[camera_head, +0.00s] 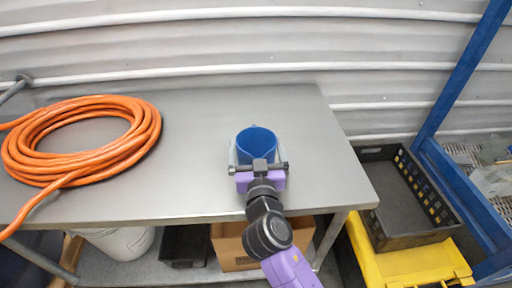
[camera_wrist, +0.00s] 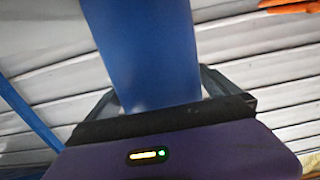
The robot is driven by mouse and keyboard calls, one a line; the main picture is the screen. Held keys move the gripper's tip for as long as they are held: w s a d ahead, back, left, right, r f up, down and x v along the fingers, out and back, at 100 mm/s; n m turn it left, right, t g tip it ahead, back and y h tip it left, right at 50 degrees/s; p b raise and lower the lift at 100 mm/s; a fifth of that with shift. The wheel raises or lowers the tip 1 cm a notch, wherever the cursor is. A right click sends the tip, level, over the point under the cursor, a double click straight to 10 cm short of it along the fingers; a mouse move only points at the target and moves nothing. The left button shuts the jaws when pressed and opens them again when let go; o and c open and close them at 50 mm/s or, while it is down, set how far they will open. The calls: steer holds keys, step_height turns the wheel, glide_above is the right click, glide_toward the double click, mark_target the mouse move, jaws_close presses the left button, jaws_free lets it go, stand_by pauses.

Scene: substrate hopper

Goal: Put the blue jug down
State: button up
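The blue jug (camera_head: 257,142) is over the right half of the grey metal table, its open top facing up toward the head camera. My gripper (camera_head: 257,150) reaches it from the front, with one finger on each side of the jug, and appears shut on it. In the wrist view the jug (camera_wrist: 152,50) stands large between the two fingers (camera_wrist: 160,88). Its base is hidden in both views, so I cannot tell whether it touches the table.
The metal table (camera_head: 190,170) is clear around the jug. A coiled orange hose (camera_head: 140,145) lies at its left. Off the right edge are a black crate (camera_head: 395,225), a yellow bin (camera_head: 415,262) and a blue frame (camera_head: 455,80). A cardboard box (camera_head: 230,248) sits below.

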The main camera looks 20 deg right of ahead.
steer(key=shift+r, duration=0.1)
steer(key=b+v, duration=0.3)
steer(key=v, duration=0.9)
steer(key=shift+r, duration=0.1)
steer(key=s+f+n+g+y, duration=0.2)
steer(key=s+f+n+y, duration=0.3)
steer(key=s+f, duration=0.9)
steer(key=s+d+r, duration=0.1)
steer(key=s+r, duration=0.2)
steer(key=s, duration=0.6)
steer(key=s+d+r+m, duration=0.1)
steer(key=s+d+r, duration=0.1)
steer(key=s, duration=0.7)
steer(key=shift+s+d+r+y, duration=0.2)
steer(key=shift+s+r+y, duration=0.1)
steer(key=shift+r, duration=0.45)
